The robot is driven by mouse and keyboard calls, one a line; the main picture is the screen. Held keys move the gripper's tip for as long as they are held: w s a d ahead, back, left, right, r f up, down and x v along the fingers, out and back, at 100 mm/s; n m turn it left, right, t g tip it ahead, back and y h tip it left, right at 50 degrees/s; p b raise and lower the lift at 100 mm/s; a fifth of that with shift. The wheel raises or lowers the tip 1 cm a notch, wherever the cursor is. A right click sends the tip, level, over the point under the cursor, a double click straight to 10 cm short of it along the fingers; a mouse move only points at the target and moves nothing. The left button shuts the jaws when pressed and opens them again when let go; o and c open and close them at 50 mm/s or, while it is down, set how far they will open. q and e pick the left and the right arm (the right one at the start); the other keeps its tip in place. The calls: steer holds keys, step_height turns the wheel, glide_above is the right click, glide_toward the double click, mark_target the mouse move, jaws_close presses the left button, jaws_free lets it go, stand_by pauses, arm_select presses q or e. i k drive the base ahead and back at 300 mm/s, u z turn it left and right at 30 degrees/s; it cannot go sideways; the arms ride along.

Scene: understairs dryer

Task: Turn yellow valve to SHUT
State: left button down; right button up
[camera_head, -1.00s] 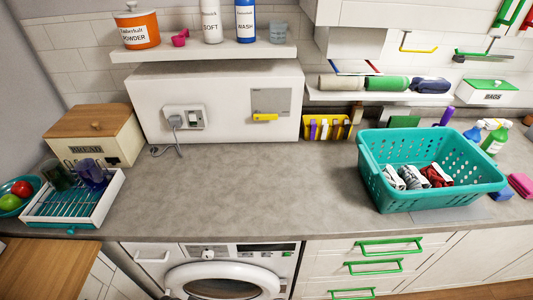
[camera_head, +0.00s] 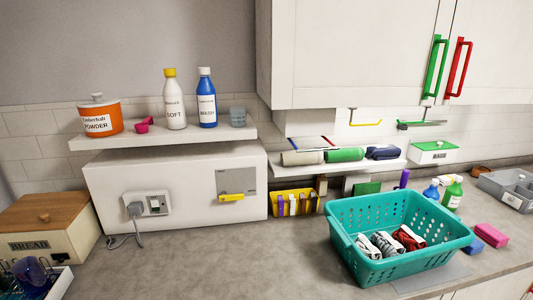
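The yellow valve handle (camera_head: 231,198) lies roughly level, tilted slightly, at the lower part of a grey plate (camera_head: 236,180). The plate is on the front of the white boxed-in panel (camera_head: 105,190) above the counter, right of a socket. Any lettering on the plate is too small to read. Neither of my grippers shows in this view.
A teal basket (camera_head: 345,245) with folded cloths stands on the counter at right. A yellow caddy (camera_head: 294,203) stands right of the panel. A plugged-in socket (camera_head: 147,204) is left of the valve. A shelf (camera_head: 160,136) with bottles overhangs the panel. The counter (camera_head: 215,262) before the valve is clear.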

mark_target(223, 197)
steer(key=k, duration=1.3)
steer(key=z, duration=0.95)
steer(key=i, duration=1.55)
steer(key=u, duration=0.7)
